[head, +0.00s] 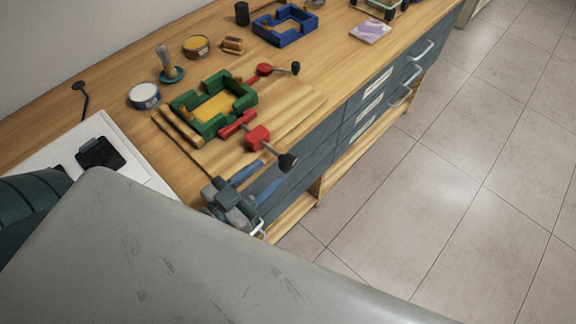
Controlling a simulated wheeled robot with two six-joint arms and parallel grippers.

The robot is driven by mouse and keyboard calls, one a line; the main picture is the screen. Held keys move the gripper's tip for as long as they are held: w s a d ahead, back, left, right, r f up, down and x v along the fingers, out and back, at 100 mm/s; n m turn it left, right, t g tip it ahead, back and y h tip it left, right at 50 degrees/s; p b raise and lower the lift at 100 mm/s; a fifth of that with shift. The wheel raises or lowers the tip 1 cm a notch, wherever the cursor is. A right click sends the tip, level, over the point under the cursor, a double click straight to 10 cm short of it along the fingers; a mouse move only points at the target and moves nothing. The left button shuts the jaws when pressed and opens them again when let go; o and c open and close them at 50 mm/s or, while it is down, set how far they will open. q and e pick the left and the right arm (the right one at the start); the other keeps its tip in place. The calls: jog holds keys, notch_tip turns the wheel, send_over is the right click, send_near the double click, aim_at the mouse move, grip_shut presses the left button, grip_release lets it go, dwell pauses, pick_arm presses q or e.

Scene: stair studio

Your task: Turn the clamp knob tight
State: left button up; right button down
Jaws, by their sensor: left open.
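A near clamp (257,138) with a red body stands by the front edge of the wooden bench. Its dark round knob (287,162) sits at the end of a thin rod, out over the bench edge. A second red clamp (264,70) with a dark knob (295,68) lies farther back. A green frame (183,103) around a yellow block (213,107) is beside the clamps. My left gripper (272,171) is open, its two blue fingers pointing at the near knob. The fingertips are close to the knob; I cannot tell whether they touch it. My right gripper is not in view.
A blue frame (285,30), a round tin (145,96), a stamp-like tool (169,66) and a yellow-topped tin (195,46) stand on the bench. Drawers with metal handles (402,97) face the open tiled floor (470,200). A white board lies at left.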

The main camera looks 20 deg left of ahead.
aim_at(281, 169)
pick_arm(q)
jog(key=w+f+p, duration=0.1)
jog(key=w+d+f+p, duration=0.1)
jog(key=shift+w+f, duration=0.2)
jog(key=shift+w, duration=0.2)
jog(key=p+x, duration=0.2)
jog(key=x, duration=0.1)
jog(key=shift+w, duration=0.15)
jog(key=shift+w+d+f+p, duration=0.25)
jog(key=shift+w+d+p, duration=0.05)
jog(key=shift+w, duration=0.3)
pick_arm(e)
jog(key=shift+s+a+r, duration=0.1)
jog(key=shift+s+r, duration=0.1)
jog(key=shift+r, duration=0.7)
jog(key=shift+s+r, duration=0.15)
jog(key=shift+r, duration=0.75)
pick_arm(q)
jog(key=shift+c, duration=0.2)
jog(key=shift+a+f, duration=0.1)
jog(key=shift+a, duration=0.05)
jog(key=c, duration=0.7)
jog(key=shift+c, duration=0.2)
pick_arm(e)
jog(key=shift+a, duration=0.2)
